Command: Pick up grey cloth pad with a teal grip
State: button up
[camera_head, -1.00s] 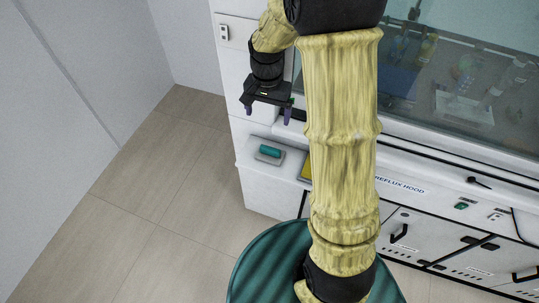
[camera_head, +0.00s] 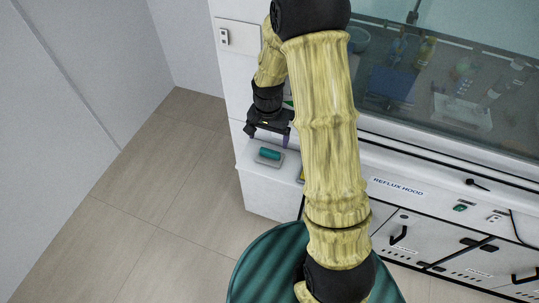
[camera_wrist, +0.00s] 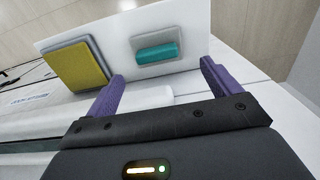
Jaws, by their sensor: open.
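The grey cloth pad (camera_head: 262,160) with its teal grip (camera_head: 269,153) lies on the white ledge at the hood's left end. In the wrist view the grey pad (camera_wrist: 138,41) and teal grip (camera_wrist: 157,52) show ahead of my fingers, roughly between them. My gripper (camera_head: 268,140) is open and empty, with its purple fingers pointing down just above and behind the pad. In the wrist view my gripper (camera_wrist: 160,80) has its two purple fingers spread wide, apart from the pad.
A yellow pad (camera_wrist: 77,64) on a grey base lies beside the grey pad; my arm mostly hides it in the head view. The white ledge (camera_wrist: 197,20) has a free edge near the pad. The hood's glass front (camera_head: 440,80) stands behind.

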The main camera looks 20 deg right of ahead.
aim_at(270, 151)
notch_tip(270, 151, down, 2)
jog(key=shift+d+f, duration=0.1)
jog(key=shift+f, duration=0.15)
jog(key=shift+f, duration=0.15)
jog(key=f, duration=0.2)
jog(key=f+p, duration=0.1)
jog(key=f, duration=0.1)
jog(key=shift+s+d, duration=0.1)
jog(key=shift+s, duration=0.15)
jog(key=shift+w+f, duration=0.1)
jog(key=shift+f, duration=0.4)
jog(key=c, duration=0.7)
